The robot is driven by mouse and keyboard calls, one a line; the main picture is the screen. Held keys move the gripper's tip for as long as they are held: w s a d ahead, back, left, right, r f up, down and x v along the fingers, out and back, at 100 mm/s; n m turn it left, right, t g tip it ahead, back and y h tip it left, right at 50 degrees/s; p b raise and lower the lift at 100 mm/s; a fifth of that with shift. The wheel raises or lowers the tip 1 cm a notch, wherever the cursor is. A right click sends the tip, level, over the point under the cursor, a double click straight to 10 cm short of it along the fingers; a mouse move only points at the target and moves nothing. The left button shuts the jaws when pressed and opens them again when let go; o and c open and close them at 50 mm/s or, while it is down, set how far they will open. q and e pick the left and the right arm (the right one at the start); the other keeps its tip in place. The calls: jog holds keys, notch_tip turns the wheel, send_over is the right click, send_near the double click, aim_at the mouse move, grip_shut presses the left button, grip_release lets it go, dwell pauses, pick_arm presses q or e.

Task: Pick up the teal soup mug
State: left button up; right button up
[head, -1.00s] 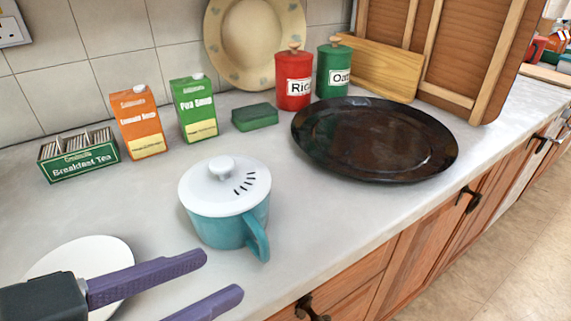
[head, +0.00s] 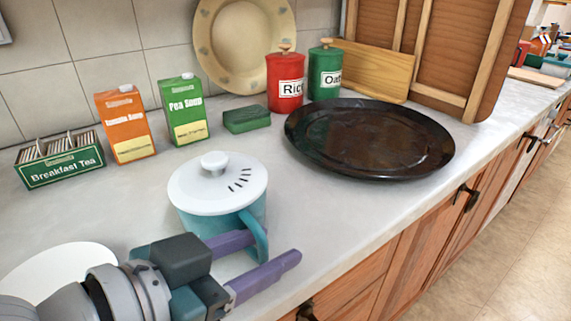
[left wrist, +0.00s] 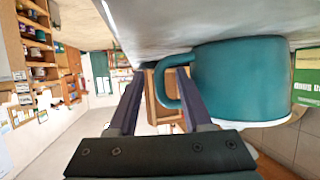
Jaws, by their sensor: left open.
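The teal soup mug (head: 228,222) stands upright on the counter with a white vented lid (head: 217,185) on top. Its handle (head: 259,238) points toward the counter's front edge. My left gripper (head: 272,248) is open at the handle, one purple finger on each side of it in the head view. In the left wrist view the mug (left wrist: 240,80) fills the right side, and its handle (left wrist: 162,88) shows between the open fingers (left wrist: 158,78). I cannot tell whether a finger touches it. My right gripper is not in view.
A large dark round tray (head: 370,140) lies right of the mug. Behind are a green box (head: 246,119), soup cartons (head: 184,112), a tea box (head: 60,165) and red (head: 286,82) and green (head: 325,75) canisters. A white plate (head: 55,268) lies at left, beside my arm.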

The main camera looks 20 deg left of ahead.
pick_arm(q)
grip_shut()
dwell(0.4)
jog(key=shift+w, duration=0.1)
dwell(1.0)
